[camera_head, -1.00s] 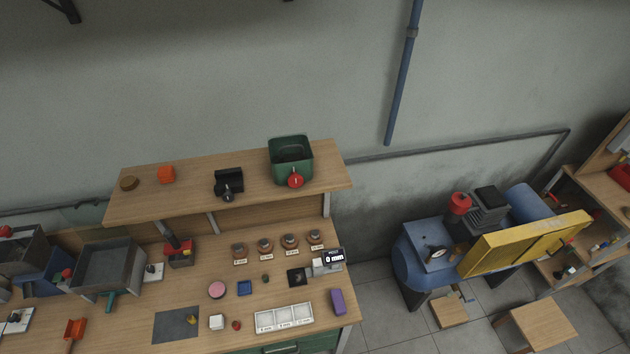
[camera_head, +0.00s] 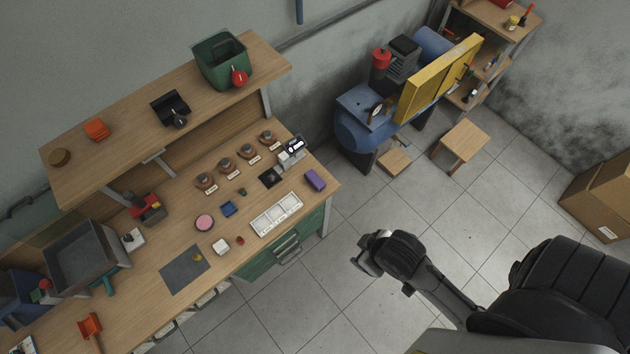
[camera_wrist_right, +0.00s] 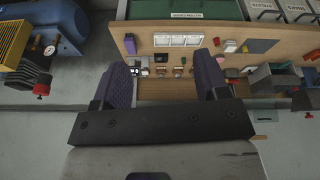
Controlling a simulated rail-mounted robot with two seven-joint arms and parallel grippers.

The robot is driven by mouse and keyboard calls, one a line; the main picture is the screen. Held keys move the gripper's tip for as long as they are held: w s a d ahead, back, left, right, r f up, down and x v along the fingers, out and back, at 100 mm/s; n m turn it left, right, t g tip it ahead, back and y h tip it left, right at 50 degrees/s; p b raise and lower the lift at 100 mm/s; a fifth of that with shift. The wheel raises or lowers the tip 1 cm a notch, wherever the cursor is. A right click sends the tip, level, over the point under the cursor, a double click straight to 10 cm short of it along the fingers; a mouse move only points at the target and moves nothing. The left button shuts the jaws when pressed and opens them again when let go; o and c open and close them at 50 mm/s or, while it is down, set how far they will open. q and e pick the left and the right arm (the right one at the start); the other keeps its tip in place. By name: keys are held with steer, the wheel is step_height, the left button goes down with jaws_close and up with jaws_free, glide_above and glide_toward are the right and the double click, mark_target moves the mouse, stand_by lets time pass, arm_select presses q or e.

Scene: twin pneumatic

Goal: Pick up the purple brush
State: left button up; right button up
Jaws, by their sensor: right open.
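The purple brush (camera_head: 315,180) appears as a small purple block on the front right corner of the workbench, right of the white three-part tray. It also shows in the right wrist view (camera_wrist_right: 130,44), near the bench's left edge there. My right gripper (camera_head: 359,263) is over the floor, right of the bench and apart from the brush. In the right wrist view its two dark padded fingers (camera_wrist_right: 163,78) stand wide apart with nothing between them. My left gripper is in neither view.
The white tray (camera_head: 277,214) lies beside the brush, and a small display device (camera_head: 291,149) stands behind it. A raised shelf (camera_head: 130,130) runs along the back. A blue compressor (camera_head: 362,120) with a yellow panel stands to the right.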

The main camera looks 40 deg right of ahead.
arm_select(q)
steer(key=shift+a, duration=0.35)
arm_select(e)
steer(key=shift+o, duration=0.4)
steer(key=shift+a, duration=0.35)
